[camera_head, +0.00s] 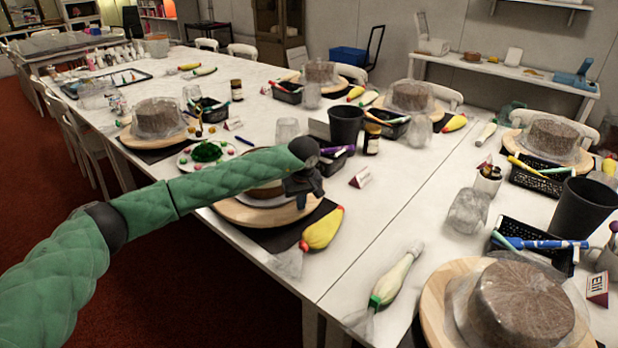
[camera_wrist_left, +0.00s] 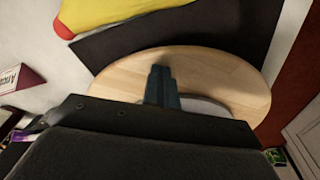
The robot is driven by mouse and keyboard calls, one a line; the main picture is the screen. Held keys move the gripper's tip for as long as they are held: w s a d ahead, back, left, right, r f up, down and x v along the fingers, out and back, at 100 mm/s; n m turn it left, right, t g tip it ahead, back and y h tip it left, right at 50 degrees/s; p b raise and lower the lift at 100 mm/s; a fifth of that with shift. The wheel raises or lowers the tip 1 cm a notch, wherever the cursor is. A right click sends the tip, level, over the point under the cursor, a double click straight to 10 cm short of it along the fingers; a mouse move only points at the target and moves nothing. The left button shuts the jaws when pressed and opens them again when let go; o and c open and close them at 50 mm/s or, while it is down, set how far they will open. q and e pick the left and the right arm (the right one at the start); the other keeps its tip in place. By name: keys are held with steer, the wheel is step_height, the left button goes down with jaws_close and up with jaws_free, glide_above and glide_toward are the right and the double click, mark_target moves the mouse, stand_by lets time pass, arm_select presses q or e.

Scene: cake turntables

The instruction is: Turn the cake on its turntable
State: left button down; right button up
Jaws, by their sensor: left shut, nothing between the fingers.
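The wooden turntable (camera_head: 238,214) stands near the front edge of the white table, on a dark mat. A brown cake (camera_head: 262,193) sits on it, mostly hidden behind my left arm. My left gripper (camera_head: 301,201) is over the right side of the turntable, beside the cake. In the left wrist view its closed dark fingers (camera_wrist_left: 162,86) point down over the turntable's pale wooden top (camera_wrist_left: 222,72). Nothing shows between them. I cannot tell whether they touch the wood. My right gripper is not in view.
A yellow piping bag (camera_head: 323,228) lies just right of the turntable. A plate with green and pink decorations (camera_head: 207,153) stands to its left. A black cup (camera_head: 346,125) and a dark jar (camera_head: 372,139) stand behind. Another wrapped cake (camera_head: 520,305) is at front right.

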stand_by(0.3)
arm_select(q)
steer(key=shift+r, duration=1.45)
steer(key=s+a, duration=0.2)
steer(key=s+a+b, duration=0.1)
steer(key=s+a, duration=0.1)
steer(key=a, duration=0.1)
steer(key=s+a, duration=0.2)
steer(key=shift+s+a, duration=0.1)
steer(key=shift+a, duration=0.3)
steer(key=a+b, duration=0.1)
steer(key=a, duration=0.2)
steer(key=w+a+b, duration=0.1)
steer(key=a, duration=0.2)
steer(key=a+b, duration=0.1)
steer(key=a, duration=0.2)
steer(key=shift+w+a+f, duration=0.1)
steer(key=shift+w+a, duration=0.15)
steer(key=shift+a, duration=0.2)
steer(key=shift+f+b, duration=0.1)
steer(key=shift+b, duration=0.25)
